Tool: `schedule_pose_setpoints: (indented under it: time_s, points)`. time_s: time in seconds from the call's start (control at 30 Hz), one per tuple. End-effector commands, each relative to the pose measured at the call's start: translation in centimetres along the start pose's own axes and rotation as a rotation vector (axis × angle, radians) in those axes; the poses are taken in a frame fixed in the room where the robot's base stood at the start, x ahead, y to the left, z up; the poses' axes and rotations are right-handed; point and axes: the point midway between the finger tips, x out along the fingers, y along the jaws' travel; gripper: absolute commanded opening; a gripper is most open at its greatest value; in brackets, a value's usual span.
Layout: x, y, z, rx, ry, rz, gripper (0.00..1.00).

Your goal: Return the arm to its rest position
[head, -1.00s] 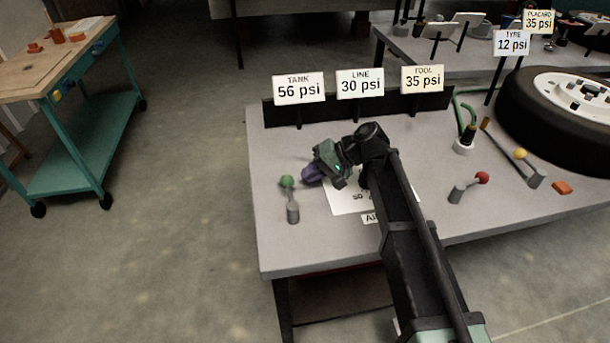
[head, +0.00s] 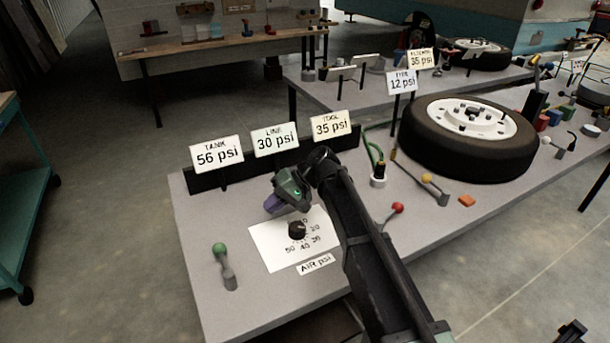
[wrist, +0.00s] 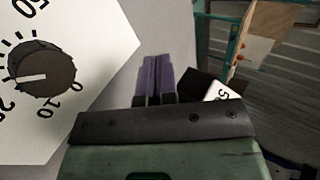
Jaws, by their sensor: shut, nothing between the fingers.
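My gripper (head: 272,204) has purple fingers and hangs over the grey table (head: 202,300), just behind the white dial card. The fingers (wrist: 155,80) are pressed together with nothing between them in the wrist view. The black dial knob (head: 297,229) sits on the card (head: 262,241), apart from my gripper. In the wrist view the knob (wrist: 38,77) is at the left, its white mark pointing left, away from the 0 and 10. My arm reaches in from the lower right of the head view.
Signs stand along the back edge: TANK 56 psi (head: 217,154), LINE 30 psi (head: 275,139), TOOL 35 psi (head: 331,125). A green-knobbed lever (head: 220,250) stands front left, a red-knobbed lever (head: 397,209) right of my arm. A large tyre (head: 420,140) lies farther right.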

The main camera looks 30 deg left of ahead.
Motion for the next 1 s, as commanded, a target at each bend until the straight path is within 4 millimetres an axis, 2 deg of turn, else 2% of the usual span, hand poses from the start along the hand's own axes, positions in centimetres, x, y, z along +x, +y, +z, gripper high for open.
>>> schedule_pose_setpoints:
  time_s: [0.07, 0.13, 0.17, 0.23, 0.37, 0.47, 0.5, 0.57, 0.6, 0.7, 0.73, 0.8, 0.83, 1.0]
  points:
    - [0.0, 0.2, 0.0, 0.005, 0.002, 0.010, 0.00]
    - [0.0, 1.3, 1.0, 0.017, 0.006, 0.079, 0.00]
    - [0.0, 2.1, 2.4, 0.024, 0.009, 0.129, 0.00]
    - [-1.7, 4.4, 5.8, 0.056, 0.032, 0.251, 0.00]
    - [-8.6, 9.7, 13.0, 0.165, 0.110, 0.475, 0.00]
    - [-14.5, 13.3, 19.7, 0.275, 0.173, 0.634, 0.00]
    - [-16.9, 14.5, 22.7, 0.325, 0.197, 0.693, 0.00]
    - [-20.2, 15.9, 27.3, 0.404, 0.230, 0.774, 0.00]
    - [-22.2, 16.6, 30.3, 0.458, 0.250, 0.818, 0.00]
    - [-26.0, 17.7, 36.7, 0.578, 0.291, 0.890, 0.00]
    - [-26.9, 17.8, 38.1, 0.609, 0.302, 0.898, 0.00]
    - [-28.6, 18.2, 40.3, 0.669, 0.332, 0.892, 0.00]
    - [-29.2, 18.4, 40.7, 0.685, 0.340, 0.889, 0.00]
    - [-29.7, 19.2, 41.2, 0.707, 0.351, 0.885, 0.00]
